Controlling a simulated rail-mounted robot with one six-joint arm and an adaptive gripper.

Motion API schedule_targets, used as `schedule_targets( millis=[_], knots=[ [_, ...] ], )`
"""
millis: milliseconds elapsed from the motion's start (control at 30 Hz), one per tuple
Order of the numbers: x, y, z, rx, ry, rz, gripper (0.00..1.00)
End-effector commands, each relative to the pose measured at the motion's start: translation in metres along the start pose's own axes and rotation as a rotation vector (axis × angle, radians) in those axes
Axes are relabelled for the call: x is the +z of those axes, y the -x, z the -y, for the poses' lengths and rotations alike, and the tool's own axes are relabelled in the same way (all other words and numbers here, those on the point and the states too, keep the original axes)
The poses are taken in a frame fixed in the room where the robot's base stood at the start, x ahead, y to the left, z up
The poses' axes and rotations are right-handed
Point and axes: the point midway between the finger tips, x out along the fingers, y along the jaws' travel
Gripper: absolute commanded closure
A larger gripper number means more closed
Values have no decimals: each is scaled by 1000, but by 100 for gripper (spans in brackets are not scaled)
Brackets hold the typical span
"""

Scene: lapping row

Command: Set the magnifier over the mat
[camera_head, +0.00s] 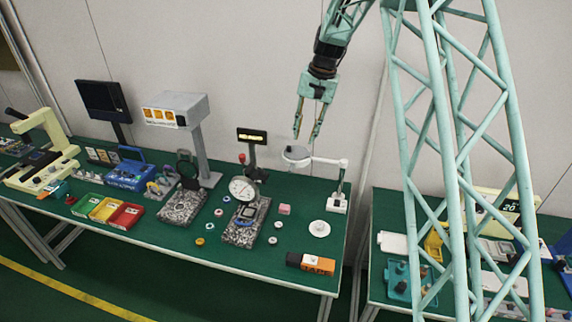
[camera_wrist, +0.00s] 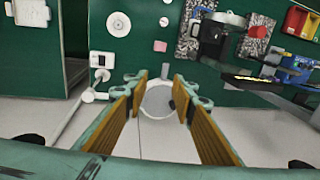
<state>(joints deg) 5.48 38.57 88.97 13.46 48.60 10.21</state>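The magnifier has a round lens head (camera_head: 297,154) on a white jointed arm, with a white base (camera_head: 337,203) at the table's right end. In the wrist view its lens (camera_wrist: 158,100) shows between my fingers, and part of its arm is hidden behind the left finger. My gripper (camera_head: 308,138) is open and empty, pointing down just above the lens head; contact cannot be told. A white round piece (camera_head: 319,228) lies flat in front of the base, also seen in the wrist view (camera_wrist: 118,24). I cannot tell whether this is the mat.
A dial gauge (camera_head: 242,188) stands on a speckled plate (camera_head: 239,234) left of the magnifier. A pink block (camera_head: 284,209) and several small rings lie between. A gap separates the right table (camera_head: 377,197).

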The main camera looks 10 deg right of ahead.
Motion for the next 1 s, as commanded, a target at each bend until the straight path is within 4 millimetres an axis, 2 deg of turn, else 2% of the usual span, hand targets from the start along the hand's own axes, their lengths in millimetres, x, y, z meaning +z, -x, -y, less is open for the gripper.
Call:
schedule_targets(
  millis=[100,300,833,1000],
  knots=[
    [-11,-16,0,-1,-13,8,76],
    [-21,-31,0,-3,-25,13,76],
    [-22,-36,0,-4,-27,15,76],
    [-22,-42,0,-3,-27,16,76]
  ],
)
